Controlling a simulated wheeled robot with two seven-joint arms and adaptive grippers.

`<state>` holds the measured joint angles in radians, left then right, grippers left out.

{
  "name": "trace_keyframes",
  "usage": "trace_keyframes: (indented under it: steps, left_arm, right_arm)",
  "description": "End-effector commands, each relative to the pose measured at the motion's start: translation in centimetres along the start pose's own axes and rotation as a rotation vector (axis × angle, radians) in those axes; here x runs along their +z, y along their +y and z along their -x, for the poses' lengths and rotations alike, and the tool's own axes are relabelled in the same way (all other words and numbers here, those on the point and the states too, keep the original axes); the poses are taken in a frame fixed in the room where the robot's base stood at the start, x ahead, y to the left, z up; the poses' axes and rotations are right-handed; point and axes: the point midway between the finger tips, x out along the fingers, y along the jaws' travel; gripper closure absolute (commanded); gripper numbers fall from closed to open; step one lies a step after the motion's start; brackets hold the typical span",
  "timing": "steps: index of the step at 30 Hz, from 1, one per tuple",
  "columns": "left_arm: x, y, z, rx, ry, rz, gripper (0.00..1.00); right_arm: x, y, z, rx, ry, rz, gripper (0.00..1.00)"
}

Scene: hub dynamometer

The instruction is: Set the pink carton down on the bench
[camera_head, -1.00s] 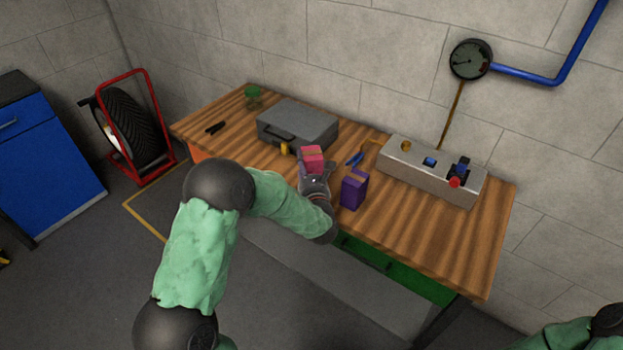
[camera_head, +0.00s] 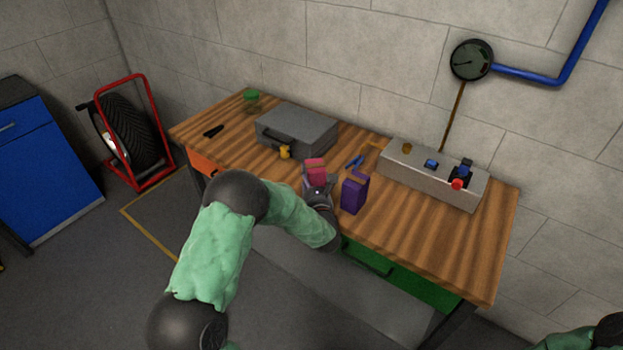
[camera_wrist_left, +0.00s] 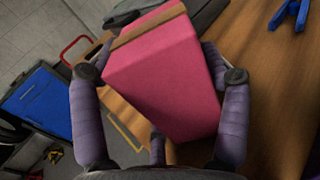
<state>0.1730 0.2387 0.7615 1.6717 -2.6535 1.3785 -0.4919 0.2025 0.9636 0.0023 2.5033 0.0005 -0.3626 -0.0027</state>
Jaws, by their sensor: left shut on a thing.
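The pink carton (camera_head: 315,171) is in my left gripper (camera_head: 316,186) over the front part of the wooden bench (camera_head: 410,225). In the left wrist view the carton (camera_wrist_left: 170,75), with a tan band near its far end, fills the middle between the gripper's fingers (camera_wrist_left: 158,85), which are shut on it. I cannot tell whether its underside touches the bench top. In the head view the gripper hides the carton's lower part. My right gripper is out of view; only a bit of the right arm shows at the lower right corner.
A purple carton (camera_head: 354,192) stands close to the right of my left gripper. A grey case (camera_head: 297,129) with a yellow item (camera_head: 285,152) before it lies behind. Blue pliers (camera_head: 354,162) and a grey control box (camera_head: 430,175) are to the right. The bench's right front is clear.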

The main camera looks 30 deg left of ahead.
Motion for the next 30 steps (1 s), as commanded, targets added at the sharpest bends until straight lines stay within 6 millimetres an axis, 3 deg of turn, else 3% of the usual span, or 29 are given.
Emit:
trace_keyframes:
  steps: [1, 2, 4, 19, 30]
  left_arm:
    - [-0.2, 0.0, 0.0, 0.0, -0.001, 0.0, 0.62]
    - [-0.2, 0.0, 0.0, 0.0, 0.001, 0.0, 0.18]
    - [-0.2, 0.0, 0.0, 0.0, 0.001, -0.001, 0.0]
    - [0.3, 0.0, 0.0, 0.0, 0.001, -0.001, 0.0]
    - [0.3, -0.1, 7.1, -0.004, 0.002, -0.002, 0.0]
  right_arm:
    - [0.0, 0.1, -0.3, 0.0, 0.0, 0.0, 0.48]
    - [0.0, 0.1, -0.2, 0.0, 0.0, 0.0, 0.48]
    - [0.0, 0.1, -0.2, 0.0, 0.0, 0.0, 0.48]
    - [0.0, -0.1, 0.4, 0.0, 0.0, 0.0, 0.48]
    - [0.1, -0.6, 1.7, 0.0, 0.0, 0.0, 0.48]
